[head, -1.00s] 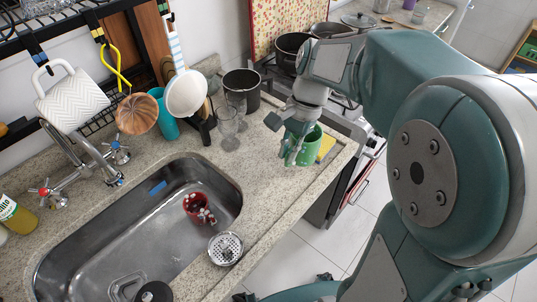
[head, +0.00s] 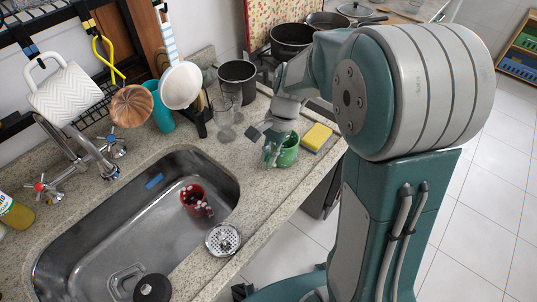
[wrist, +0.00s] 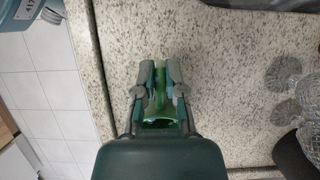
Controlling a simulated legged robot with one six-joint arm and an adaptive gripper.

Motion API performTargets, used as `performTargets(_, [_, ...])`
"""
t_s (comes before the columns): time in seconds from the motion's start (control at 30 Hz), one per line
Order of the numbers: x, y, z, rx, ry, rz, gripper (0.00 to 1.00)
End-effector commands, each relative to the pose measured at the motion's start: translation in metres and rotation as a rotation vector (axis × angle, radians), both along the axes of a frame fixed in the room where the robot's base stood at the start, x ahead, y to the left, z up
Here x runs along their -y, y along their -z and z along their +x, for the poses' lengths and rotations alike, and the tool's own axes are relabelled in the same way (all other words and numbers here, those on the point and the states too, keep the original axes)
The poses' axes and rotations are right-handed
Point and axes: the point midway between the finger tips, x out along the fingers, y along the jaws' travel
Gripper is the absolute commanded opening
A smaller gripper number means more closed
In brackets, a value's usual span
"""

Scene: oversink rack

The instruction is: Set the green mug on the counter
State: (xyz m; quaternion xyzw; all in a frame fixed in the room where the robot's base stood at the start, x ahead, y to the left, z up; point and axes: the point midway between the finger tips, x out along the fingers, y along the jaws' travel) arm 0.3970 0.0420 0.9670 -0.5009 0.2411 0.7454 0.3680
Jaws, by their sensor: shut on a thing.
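The green mug (head: 289,150) is over the granite counter (head: 262,184), to the right of the sink, in the head view. My gripper (head: 272,152) is shut on the mug at its left side. In the wrist view the fingers of my gripper (wrist: 160,75) close on a thin green part of the mug (wrist: 158,123), and my gripper body hides much of it. The mug looks roughly upright and low; I cannot tell whether its base touches the counter.
A yellow sponge (head: 316,136) lies right of the mug. Clear glasses (head: 226,130) and a dark pot (head: 237,80) stand behind it to the left. The sink (head: 130,235) holds a red mug (head: 193,199). The counter's front edge is close by.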

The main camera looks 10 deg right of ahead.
Motion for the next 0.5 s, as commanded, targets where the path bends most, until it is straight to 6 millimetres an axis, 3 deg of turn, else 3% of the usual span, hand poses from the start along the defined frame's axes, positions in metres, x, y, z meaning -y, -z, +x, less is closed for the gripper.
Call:
performTargets(0.03, [0.0003, 0.0015, 0.0000, -0.001, 0.001, 0.001, 0.00])
performTargets(0.07, [0.0003, 0.0013, 0.0000, 0.000, 0.001, 0.000, 0.27])
performTargets(0.1, [0.0002, 0.0012, 0.0000, 0.000, 0.001, 0.000, 0.45])
performTargets(0.13, [0.0000, 0.0012, 0.0000, 0.000, 0.001, 0.000, 0.48])
performTargets(0.5, [-0.0008, -0.0005, 0.0001, 0.000, 0.001, -0.002, 0.48])
